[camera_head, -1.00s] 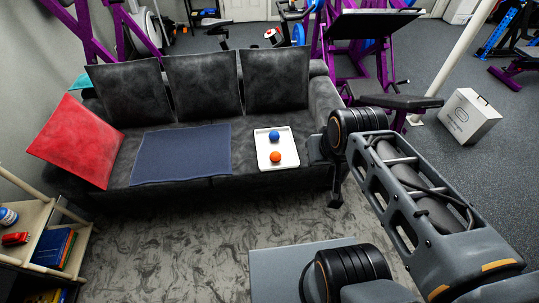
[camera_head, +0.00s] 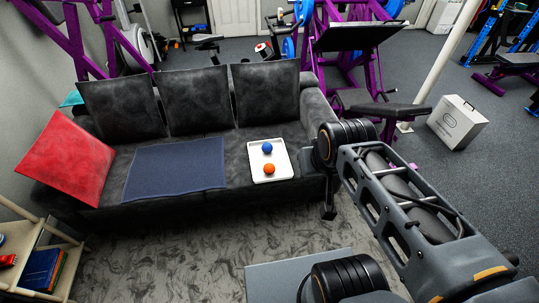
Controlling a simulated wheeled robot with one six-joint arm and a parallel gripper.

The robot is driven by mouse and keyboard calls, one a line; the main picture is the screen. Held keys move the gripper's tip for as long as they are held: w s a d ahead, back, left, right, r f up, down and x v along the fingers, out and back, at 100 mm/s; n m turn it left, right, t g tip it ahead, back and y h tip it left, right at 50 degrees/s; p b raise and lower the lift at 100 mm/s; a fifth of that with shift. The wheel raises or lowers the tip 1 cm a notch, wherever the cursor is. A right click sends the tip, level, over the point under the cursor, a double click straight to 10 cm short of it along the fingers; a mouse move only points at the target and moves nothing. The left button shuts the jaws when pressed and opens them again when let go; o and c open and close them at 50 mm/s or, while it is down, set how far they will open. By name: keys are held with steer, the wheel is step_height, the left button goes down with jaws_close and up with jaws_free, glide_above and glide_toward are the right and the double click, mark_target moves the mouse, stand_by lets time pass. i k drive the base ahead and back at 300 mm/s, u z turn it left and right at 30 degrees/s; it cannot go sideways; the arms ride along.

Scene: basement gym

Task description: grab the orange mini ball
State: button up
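The orange mini ball (camera_head: 269,168) sits in the front part of a white tray (camera_head: 285,172) on the right seat of the black sofa. A blue ball (camera_head: 267,148) is in the same tray, just behind it. My gripper (camera_head: 329,210) shows as a small dark shape at the end of my arm, in front of the sofa's right end. It is to the right of the tray and apart from it. Its fingers are too small and dark to tell open from shut.
The black sofa (camera_head: 245,150) holds a dark blue mat (camera_head: 176,168) and a red cushion (camera_head: 66,160). A wooden shelf (camera_head: 62,262) stands at lower left. Purple gym machines stand behind, with a white box (camera_head: 458,122) at right. The patterned floor before the sofa is clear.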

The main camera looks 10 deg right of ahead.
mark_target(268, 168)
steer(key=u, duration=0.05)
steer(key=i, duration=1.15)
steer(key=u, duration=1.8)
